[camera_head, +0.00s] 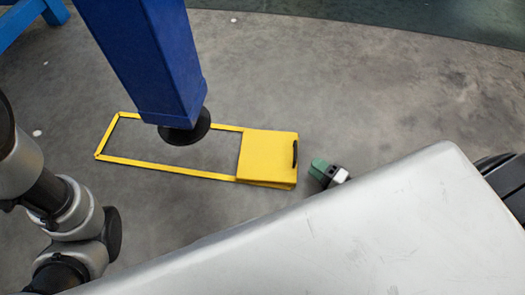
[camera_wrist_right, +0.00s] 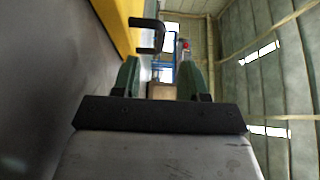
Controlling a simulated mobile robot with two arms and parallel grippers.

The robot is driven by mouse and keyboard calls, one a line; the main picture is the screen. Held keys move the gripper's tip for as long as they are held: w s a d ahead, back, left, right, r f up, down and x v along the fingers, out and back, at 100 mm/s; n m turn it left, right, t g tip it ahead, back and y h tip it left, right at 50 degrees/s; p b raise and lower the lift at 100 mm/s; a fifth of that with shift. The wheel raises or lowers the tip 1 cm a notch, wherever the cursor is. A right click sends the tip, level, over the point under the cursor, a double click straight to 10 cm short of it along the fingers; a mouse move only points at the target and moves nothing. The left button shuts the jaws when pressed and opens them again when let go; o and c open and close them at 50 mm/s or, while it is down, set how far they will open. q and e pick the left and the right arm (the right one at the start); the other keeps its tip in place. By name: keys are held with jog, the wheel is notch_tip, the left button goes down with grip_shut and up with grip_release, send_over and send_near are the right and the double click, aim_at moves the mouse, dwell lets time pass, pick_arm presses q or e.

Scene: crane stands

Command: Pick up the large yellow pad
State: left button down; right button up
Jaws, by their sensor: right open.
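The large yellow pad (camera_head: 265,158) lies flat on the grey floor in the head view, with a black handle (camera_head: 295,153) on its right side. In the right wrist view the pad (camera_wrist_right: 110,18) fills the upper left, and its handle (camera_wrist_right: 148,36) stands out just beyond my fingers. My right gripper (camera_head: 318,170) is just right of the pad, its green fingertips pointing toward the handle. In the wrist view the gripper (camera_wrist_right: 158,78) is open, with a gap between its fingers and nothing held. My left arm shows at the left, but its gripper is not visible.
A yellow rectangular outline (camera_head: 97,153) on the floor adjoins the pad's left side. A blue crane leg (camera_head: 145,55) with a round black foot (camera_head: 184,130) stands over it. Another blue part (camera_head: 20,20) is at the upper left.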

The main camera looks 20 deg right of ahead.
aim_at(296, 151)
jog(key=b+x, duration=0.1)
jog(key=x, duration=0.2)
jog(key=shift+w+a, duration=0.1)
jog(key=shift+w, duration=0.1)
jog(key=b+x, duration=0.3)
jog(key=x, duration=0.2)
jog(key=shift+f, duration=0.1)
jog(key=shift+w, duration=0.2)
jog(key=shift+c, duration=0.4)
grip_shut()
dwell(0.4)
jog(key=shift+w+r, duration=0.1)
jog(key=shift+r, duration=0.15)
